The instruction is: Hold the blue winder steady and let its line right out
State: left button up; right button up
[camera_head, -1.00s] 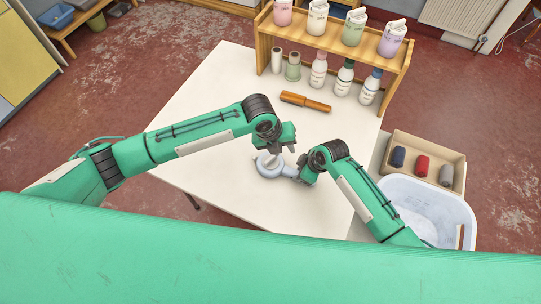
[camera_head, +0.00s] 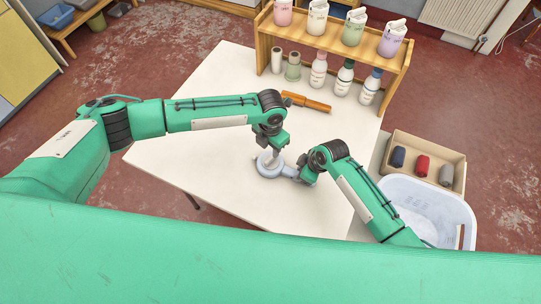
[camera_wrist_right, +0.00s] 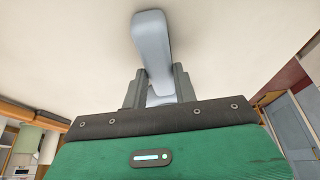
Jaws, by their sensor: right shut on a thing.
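The pale blue-grey winder (camera_head: 265,173) lies on the white table, with a round body and a handle pointing right. My right gripper (camera_head: 299,174) is shut on the handle from the right. In the right wrist view the handle (camera_wrist_right: 152,45) sticks out from between the fingers of my right gripper (camera_wrist_right: 158,88). My left gripper (camera_head: 271,154) points down at the middle of the round body, at or just above it. Its fingers are too small and partly hidden to tell whether they are open or shut. I cannot make out the line.
An orange-brown wooden-looking tool (camera_head: 307,103) lies on the table (camera_head: 215,75) towards the back. A wooden shelf (camera_head: 330,48) with several bottles and packs stands behind. A box (camera_head: 440,150) of rolls and a white basket (camera_head: 455,207) are at right. The table's left side is clear.

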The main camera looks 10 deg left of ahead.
aim_at(270, 158)
pick_arm(q)
notch_tip(270, 158, down, 6)
jog(key=shift+f, duration=0.1)
jog(key=shift+c, duration=0.4)
grip_shut()
